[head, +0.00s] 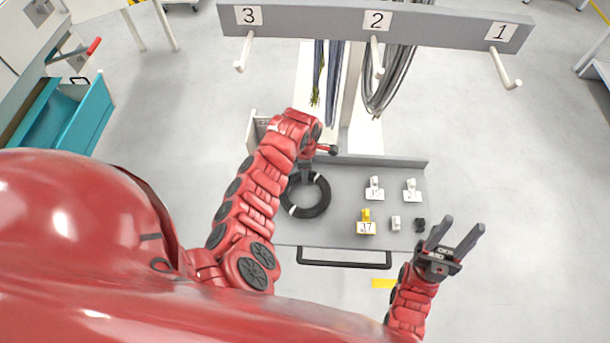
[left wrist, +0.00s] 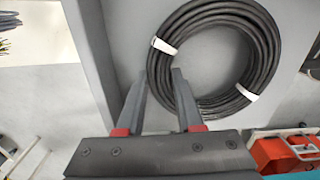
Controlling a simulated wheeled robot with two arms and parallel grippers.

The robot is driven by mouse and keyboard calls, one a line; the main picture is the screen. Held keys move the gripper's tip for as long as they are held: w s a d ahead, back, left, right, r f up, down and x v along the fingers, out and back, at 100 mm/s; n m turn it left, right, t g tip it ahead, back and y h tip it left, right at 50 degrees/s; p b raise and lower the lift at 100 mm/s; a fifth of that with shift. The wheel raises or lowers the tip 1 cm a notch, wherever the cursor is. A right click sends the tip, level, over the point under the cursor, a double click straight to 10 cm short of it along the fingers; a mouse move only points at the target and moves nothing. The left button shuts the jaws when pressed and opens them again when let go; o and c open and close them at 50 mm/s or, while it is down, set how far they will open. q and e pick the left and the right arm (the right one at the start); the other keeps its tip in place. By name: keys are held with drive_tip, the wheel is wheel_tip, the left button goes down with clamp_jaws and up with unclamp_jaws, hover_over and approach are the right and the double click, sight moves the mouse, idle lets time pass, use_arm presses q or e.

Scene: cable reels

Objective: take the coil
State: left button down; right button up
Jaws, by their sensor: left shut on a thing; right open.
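A black cable coil (head: 307,213) with white ties lies on the grey tray of the cart (head: 340,228), at its left side. It also shows in the left wrist view (left wrist: 268,55). My left gripper (head: 305,174) is at the coil's far edge, and its fingers (left wrist: 158,75) in the left wrist view are shut on the coil's ring, one on each side. The forearm and wrist hide a little of the coil in the head view. My right gripper (head: 463,224) is open and empty, right of the tray's near right corner.
A grey rail (head: 310,22) with pegs numbered 3, 2 and 1 spans the back; cable bundles (head: 398,75) hang below it. Small white clips (head: 375,189), a yellow piece marked 17 (head: 366,224) and a black piece (head: 420,225) sit on the tray's right half. A black handle (head: 345,265) runs along its front.

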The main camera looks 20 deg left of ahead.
use_arm(q)
wheel_tip(320, 180, up, 2)
drive_tip(key=shift+r+b, duration=0.15)
drive_tip(key=shift+b, duration=0.4)
drive_tip(key=s, duration=0.5)
drive_tip(key=s+r, duration=0.1)
drive_tip(key=s, duration=0.8)
drive_tip(key=shift+s+d+r, duration=0.25)
drive_tip(key=shift+s+d, duration=0.05)
drive_tip(key=shift+d, duration=0.05)
drive_tip(key=shift+s+d, duration=0.15)
drive_tip(key=shift+s, duration=0.6)
